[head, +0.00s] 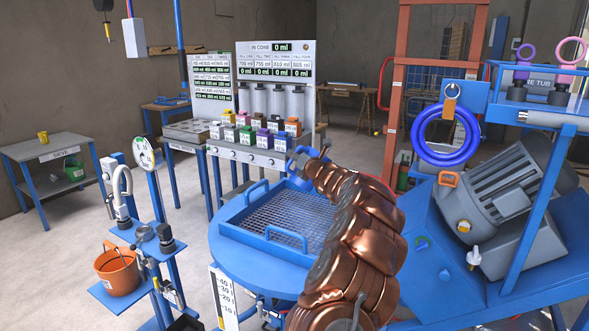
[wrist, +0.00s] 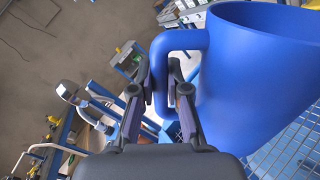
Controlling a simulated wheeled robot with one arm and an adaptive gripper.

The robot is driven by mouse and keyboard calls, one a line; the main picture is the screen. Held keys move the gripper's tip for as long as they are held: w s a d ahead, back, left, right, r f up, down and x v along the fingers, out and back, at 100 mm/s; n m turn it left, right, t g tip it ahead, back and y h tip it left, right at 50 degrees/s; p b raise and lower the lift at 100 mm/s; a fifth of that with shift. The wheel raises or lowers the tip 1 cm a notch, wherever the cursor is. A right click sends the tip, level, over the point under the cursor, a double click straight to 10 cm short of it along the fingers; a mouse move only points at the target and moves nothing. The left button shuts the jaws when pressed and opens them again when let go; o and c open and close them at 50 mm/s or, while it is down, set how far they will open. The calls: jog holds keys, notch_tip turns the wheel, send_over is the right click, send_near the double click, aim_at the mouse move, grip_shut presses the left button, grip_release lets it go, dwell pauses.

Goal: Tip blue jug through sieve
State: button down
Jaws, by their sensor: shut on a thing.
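The blue jug (wrist: 258,75) fills the right of the wrist view, its open rim toward the top. My gripper (wrist: 164,82) is shut on the jug's handle, with a dark finger on each side. What is inside the jug is hidden. In the head view my gripper (head: 306,163) is beyond the far edge of the sieve, and the jug is mostly hidden behind my copper arm. The sieve (head: 285,222) is a blue square frame with wire mesh on a round blue vessel top. Its mesh also shows below the jug in the wrist view (wrist: 298,150).
An orange bucket (head: 118,272) stands on a blue stand at the left, beside a dial post (head: 146,155). A motor machine (head: 500,190) with a hanging blue ring (head: 445,135) stands at the right. A dispenser bench with coloured containers (head: 255,135) stands behind the sieve.

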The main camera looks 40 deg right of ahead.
jog(key=shift+n+b, duration=0.9)
jog(key=shift+b, duration=0.35)
notch_tip(320, 180, up, 2)
jog(key=n+b, duration=0.2)
jog(key=n, duration=0.3)
jog(key=shift+r+n, duration=0.1)
jog(key=shift+n, duration=0.3)
